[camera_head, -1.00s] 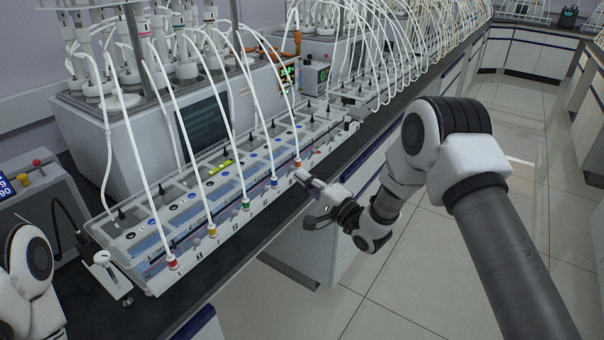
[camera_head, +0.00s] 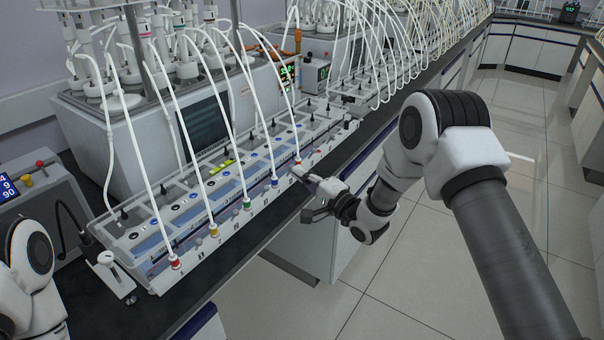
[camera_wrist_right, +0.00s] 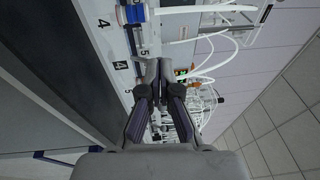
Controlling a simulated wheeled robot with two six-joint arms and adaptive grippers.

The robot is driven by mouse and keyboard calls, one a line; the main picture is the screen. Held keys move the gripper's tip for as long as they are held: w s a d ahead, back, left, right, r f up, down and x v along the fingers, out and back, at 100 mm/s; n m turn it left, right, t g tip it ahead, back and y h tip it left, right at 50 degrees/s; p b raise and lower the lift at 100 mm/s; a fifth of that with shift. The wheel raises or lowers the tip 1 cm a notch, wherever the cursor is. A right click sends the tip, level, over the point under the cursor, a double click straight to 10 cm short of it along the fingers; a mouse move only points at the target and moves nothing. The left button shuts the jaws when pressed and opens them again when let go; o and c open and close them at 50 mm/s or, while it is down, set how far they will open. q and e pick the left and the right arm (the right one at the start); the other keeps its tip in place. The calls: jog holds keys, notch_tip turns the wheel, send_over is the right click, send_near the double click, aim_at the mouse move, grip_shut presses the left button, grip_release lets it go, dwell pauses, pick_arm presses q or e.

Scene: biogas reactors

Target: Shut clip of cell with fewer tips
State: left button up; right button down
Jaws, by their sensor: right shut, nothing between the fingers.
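The long grey cell unit (camera_head: 205,262) runs along the bench front, with numbered cells and coloured tube fittings. A red fitting (camera_head: 175,262), a yellow one (camera_head: 214,230), a green one (camera_head: 247,203), a blue one (camera_head: 275,183) and an orange one (camera_head: 297,163) hold white tubes. My right gripper (camera_head: 304,177) is shut and empty at the unit's front edge, close to the orange fitting. In the right wrist view its closed fingers (camera_wrist_right: 159,68) lie by the number 5; a blue fitting (camera_wrist_right: 134,14) is by number 4. I cannot make out clip positions or tips. My left gripper is out of view.
A grey reactor box with a dark screen (camera_head: 203,125) stands behind the unit, with bottles and tubes above. A white lever handle (camera_head: 108,262) is at the near left end. The dark bench edge (camera_head: 235,265) runs diagonally; open floor lies to the right.

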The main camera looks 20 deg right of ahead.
aim_at(291, 167)
jog(key=shift+r, duration=0.15)
jog(key=w+r+g+h+p, duration=0.1)
jog(key=g+p, duration=0.1)
jog(key=p, duration=0.3)
jog(key=a+r+n+g+h+p, duration=0.1)
jog(key=g+h+p, duration=0.1)
jog(key=p, duration=0.4)
jog(key=w+a+r+g+h+p, duration=0.1)
jog(key=g+p, duration=0.2)
jog(key=p, duration=0.2)
jog(key=shift+w+r+n, duration=0.2)
jog(key=shift+w+n, duration=0.1)
jog(key=shift+f+b, duration=0.4)
jog(key=shift+f, duration=0.15)
jog(key=shift+r+p, duration=0.85)
jog(key=shift+p, duration=0.1)
jog(key=w+a+r+v, duration=0.1)
jog(key=r+v, duration=0.1)
jog(key=v, duration=1.2)
